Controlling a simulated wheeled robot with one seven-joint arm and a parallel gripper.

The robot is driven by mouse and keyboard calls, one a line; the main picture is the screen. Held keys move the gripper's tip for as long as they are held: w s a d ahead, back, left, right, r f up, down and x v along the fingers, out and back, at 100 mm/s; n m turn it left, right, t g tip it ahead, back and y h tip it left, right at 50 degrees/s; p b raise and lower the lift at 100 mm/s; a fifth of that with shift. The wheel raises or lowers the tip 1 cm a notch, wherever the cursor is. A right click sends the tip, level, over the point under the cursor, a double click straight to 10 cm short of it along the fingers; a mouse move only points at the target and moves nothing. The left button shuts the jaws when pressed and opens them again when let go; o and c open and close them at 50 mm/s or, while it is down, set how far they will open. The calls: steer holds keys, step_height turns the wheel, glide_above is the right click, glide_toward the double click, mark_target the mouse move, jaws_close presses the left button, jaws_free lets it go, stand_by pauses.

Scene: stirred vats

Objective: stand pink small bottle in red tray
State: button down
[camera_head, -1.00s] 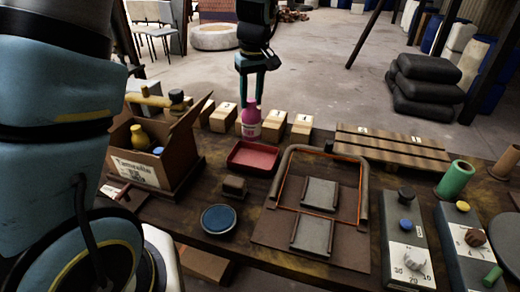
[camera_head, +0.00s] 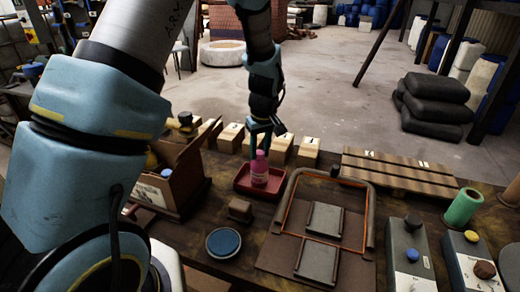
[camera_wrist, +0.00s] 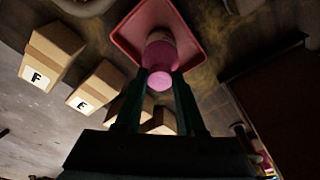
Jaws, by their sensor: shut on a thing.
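The pink small bottle (camera_head: 260,169) is upright in the head view, over the red tray (camera_head: 243,184) and inside its outline. I cannot tell for sure whether its base touches the tray floor. My gripper (camera_head: 260,146) is above it and shut on its top. In the wrist view the bottle (camera_wrist: 160,52) is between the fingers of my gripper (camera_wrist: 158,85), with the red tray (camera_wrist: 190,22) behind it. The far part of the bottle is partly hidden by its own cap and neck.
An open cardboard box (camera_head: 183,180) is to the left. A small brown block (camera_head: 240,209) and a blue round dish (camera_head: 223,243) are in front. A framed plate fixture (camera_head: 322,218) is to the right.

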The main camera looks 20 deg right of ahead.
mark_target(263, 165)
steer(key=shift+f, duration=0.1)
steer(key=c, duration=0.5)
jaws_free()
steer(key=r, duration=0.4)
steer(key=s+r+b, duration=0.1)
steer(key=r, duration=0.3)
steer(key=r+b, duration=0.1)
steer(key=r, duration=0.3)
steer(key=shift+s+d+r, duration=0.1)
steer(key=shift+s, duration=0.3)
